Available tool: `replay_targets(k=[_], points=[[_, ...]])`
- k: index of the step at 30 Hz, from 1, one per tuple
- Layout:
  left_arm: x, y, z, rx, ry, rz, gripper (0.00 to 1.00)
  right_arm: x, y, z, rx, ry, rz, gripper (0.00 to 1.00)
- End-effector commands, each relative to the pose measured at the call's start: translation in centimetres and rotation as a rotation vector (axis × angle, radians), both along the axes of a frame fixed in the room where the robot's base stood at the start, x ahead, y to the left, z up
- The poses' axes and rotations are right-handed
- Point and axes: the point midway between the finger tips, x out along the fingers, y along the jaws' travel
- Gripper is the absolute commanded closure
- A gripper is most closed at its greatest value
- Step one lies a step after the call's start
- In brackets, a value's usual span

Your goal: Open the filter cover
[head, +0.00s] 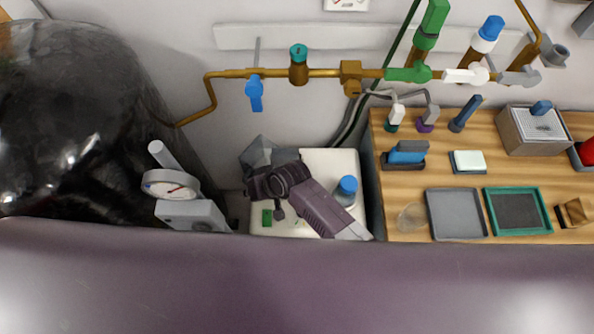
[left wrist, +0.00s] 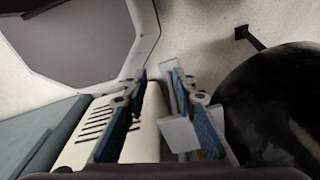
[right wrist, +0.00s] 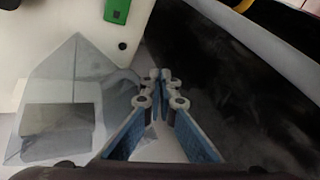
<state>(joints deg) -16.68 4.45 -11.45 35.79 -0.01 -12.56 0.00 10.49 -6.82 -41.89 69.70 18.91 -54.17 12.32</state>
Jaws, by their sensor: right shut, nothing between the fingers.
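A translucent grey, faceted cover (head: 258,152), which I take to be the filter cover, stands at the back left of a cream-white unit (head: 330,163). In the right wrist view the cover (right wrist: 75,75) fills the left side, with a grey rectangular block (right wrist: 58,118) showing through it. It looks closed, though its hinge cannot be made out. My right gripper (right wrist: 159,76) is shut and empty, its tips just right of the cover's edge; contact is unclear. In the head view my right wrist hides its fingertips. My left gripper (left wrist: 157,75) is open, seen only in the left wrist view.
A large glossy black vessel (head: 75,110) stands left, with a round gauge (head: 170,184) beside the unit. A green block (head: 267,217) and blue-capped container (head: 346,190) sit on the unit. A crowded wooden bench (head: 470,168) stands right; brass piping (head: 325,73) runs along the wall.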

Motion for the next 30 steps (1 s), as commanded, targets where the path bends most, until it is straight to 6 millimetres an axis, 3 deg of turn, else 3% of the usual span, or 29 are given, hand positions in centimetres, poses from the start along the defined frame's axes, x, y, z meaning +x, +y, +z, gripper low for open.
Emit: replay_targets(k=[5, 15, 30], points=[[0.5, 0.3, 0.3, 0.003, -0.007, -0.001, 0.74, -0.2, 0.1, -0.1, 0.000, 0.000, -0.021, 1.00], [-2.6, 0.4, 0.0, 0.006, 0.036, -0.001, 0.74, -0.1, 0.1, -0.1, 0.000, -0.001, -0.020, 1.00], [-0.3, 0.1, 0.2, 0.001, 0.003, -0.001, 0.74, -0.1, 0.1, -0.1, 0.000, -0.001, -0.020, 1.00]])
